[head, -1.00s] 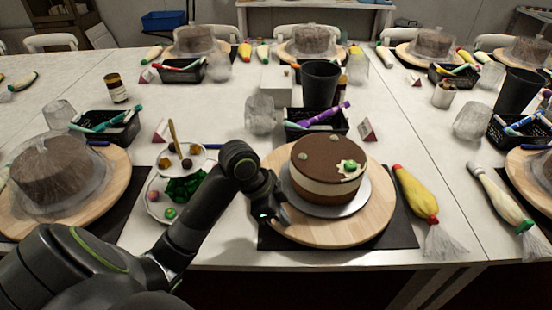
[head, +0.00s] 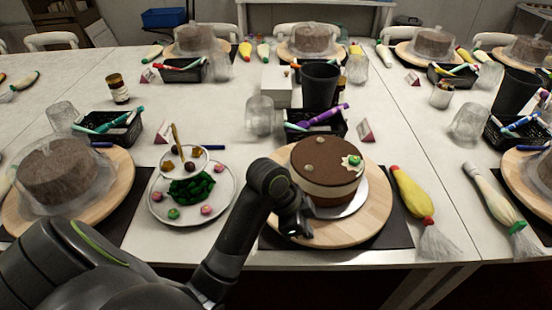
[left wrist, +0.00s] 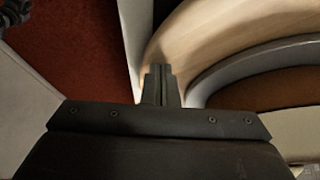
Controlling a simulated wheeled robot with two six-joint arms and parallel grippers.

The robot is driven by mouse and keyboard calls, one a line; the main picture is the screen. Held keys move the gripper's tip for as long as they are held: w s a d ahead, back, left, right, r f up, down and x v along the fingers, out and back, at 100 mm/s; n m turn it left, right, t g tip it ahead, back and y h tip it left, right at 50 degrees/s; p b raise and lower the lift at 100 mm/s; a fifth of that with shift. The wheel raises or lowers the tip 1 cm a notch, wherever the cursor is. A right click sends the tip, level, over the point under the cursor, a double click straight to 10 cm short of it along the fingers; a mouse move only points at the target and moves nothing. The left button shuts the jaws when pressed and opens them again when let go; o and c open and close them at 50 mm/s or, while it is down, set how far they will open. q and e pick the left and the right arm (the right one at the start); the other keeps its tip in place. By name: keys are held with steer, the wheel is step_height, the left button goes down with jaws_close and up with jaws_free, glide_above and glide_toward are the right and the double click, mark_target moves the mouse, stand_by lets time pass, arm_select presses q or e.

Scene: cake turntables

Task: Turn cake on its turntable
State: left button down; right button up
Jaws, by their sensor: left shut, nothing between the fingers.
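The chocolate-topped cake (head: 326,160) has a cream band and a white-and-green flower decoration at the right of its top. It stands on a silver board (head: 352,208) on the round wooden turntable (head: 372,222). My left gripper (head: 303,232) is shut and empty, low at the turntable's front-left rim. In the left wrist view its fingertips (left wrist: 160,78) are together at the edge of the pale wood (left wrist: 205,40), apart from the silver board (left wrist: 245,72) and the cake (left wrist: 270,92). I cannot tell whether they press on the wood. My right gripper is not in view.
A tiered plate of decorations (head: 165,208) stands left of my arm. A black basket of pens (head: 318,128) is behind the cake, and a yellow-red piping bag (head: 411,192) lies to its right. A dark mat (head: 400,235) lies under the turntable; the table edge is close in front.

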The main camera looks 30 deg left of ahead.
mark_target(338, 241)
arm_select(q)
steer(key=d, duration=0.2)
steer(key=w+d, duration=0.1)
steer(key=d, duration=0.1)
steer(key=w+d, duration=0.1)
steer(key=d, duration=0.1)
steer(key=shift+w+p, duration=0.15)
steer(key=shift+p, duration=0.15)
step_height(338, 241, up, 3)
steer(key=p, duration=0.3)
steer(key=shift+p, duration=0.35)
steer(key=shift+f, duration=0.1)
